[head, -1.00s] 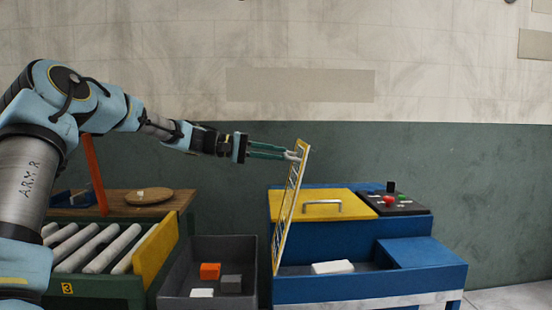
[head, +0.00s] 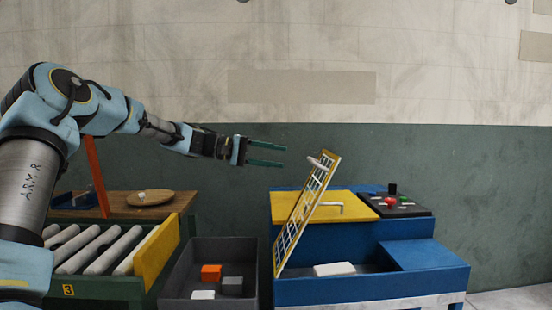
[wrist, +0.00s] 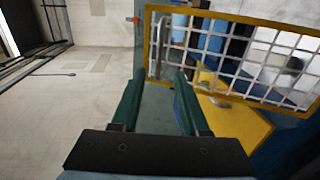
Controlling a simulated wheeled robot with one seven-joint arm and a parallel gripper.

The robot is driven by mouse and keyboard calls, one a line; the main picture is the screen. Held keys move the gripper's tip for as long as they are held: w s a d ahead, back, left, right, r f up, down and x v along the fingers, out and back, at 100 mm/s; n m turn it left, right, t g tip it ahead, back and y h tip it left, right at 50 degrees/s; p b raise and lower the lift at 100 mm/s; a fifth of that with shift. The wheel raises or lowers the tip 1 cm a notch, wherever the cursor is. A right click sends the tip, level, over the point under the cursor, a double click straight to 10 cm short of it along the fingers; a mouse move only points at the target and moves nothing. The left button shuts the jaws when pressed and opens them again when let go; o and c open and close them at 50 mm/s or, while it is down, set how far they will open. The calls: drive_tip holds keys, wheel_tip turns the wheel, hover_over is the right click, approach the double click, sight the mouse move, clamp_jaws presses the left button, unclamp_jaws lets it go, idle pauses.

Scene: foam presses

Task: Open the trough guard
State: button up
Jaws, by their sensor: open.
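The trough guard (head: 305,213) is a yellow frame with white mesh, hinged at the lower left of the blue press (head: 370,291). It stands raised and leans to the right over the press. A pale handle (head: 320,162) sticks out near its top edge. My gripper (head: 286,155) is open and empty, with its green fingers to the left of the handle and apart from it in the head view. In the wrist view, the guard (wrist: 245,52) fills the upper right beyond my fingers (wrist: 158,92), with the handle (wrist: 165,50) ahead of them. A white block (head: 334,269) lies in the trough.
A yellow lid (head: 350,207) with a metal handle and a control panel (head: 397,204) sit on the press. A grey bin (head: 208,255) with several blocks stands to its left. A roller conveyor (head: 100,250) stands further left. The space above the bin is free.

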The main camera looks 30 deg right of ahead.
drive_tip(key=b+v, duration=0.2)
drive_tip(key=v, duration=0.8)
drive_tip(key=shift+a, duration=0.25)
drive_tip(key=shift+w, duration=0.1)
